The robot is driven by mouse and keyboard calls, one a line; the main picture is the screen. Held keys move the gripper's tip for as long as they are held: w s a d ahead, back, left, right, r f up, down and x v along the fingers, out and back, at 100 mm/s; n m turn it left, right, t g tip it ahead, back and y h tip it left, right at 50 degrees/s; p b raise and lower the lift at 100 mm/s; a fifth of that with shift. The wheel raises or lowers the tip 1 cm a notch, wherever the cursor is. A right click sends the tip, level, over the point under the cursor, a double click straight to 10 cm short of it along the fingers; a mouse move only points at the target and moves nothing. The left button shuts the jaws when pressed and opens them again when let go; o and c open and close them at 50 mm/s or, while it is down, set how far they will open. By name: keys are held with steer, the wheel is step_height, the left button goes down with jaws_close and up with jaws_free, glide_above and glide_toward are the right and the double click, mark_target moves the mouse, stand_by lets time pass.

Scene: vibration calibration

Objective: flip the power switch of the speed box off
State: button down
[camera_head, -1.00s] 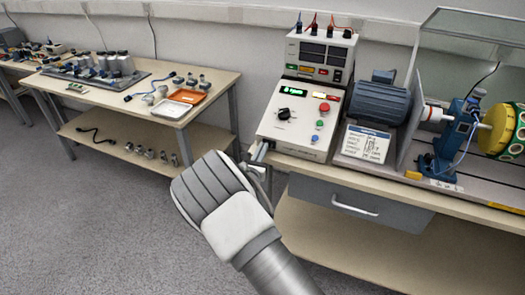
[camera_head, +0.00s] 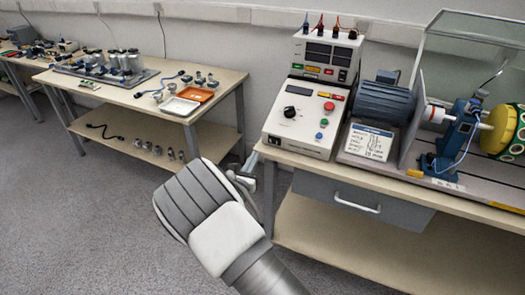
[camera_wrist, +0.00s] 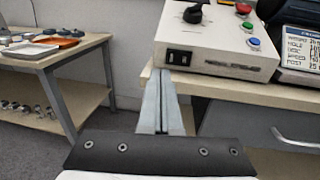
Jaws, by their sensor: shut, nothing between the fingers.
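The speed box (camera_head: 301,122) is a white sloped box at the left end of the right-hand bench, with a black knob, coloured buttons and a dark display (camera_head: 299,90). Its black power switch (camera_head: 274,143) is on the low front face at the left. The switch also shows in the wrist view (camera_wrist: 180,57), but its rocker position is too small to read surely. My gripper (camera_head: 250,165) is shut and empty, in front of and below the switch, apart from it. In the wrist view the closed fingers (camera_wrist: 163,75) point up toward the box's left front corner.
A meter unit (camera_head: 325,55) stands behind the speed box. A motor (camera_head: 384,103) and a sign (camera_head: 369,142) are to its right. A drawer (camera_head: 345,195) hangs under the bench top. Another table (camera_head: 120,93) with trays stands left. The floor between is clear.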

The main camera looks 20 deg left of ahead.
steer(key=s+a, duration=0.1)
steer(key=s, duration=0.5)
steer(key=shift+a, duration=0.15)
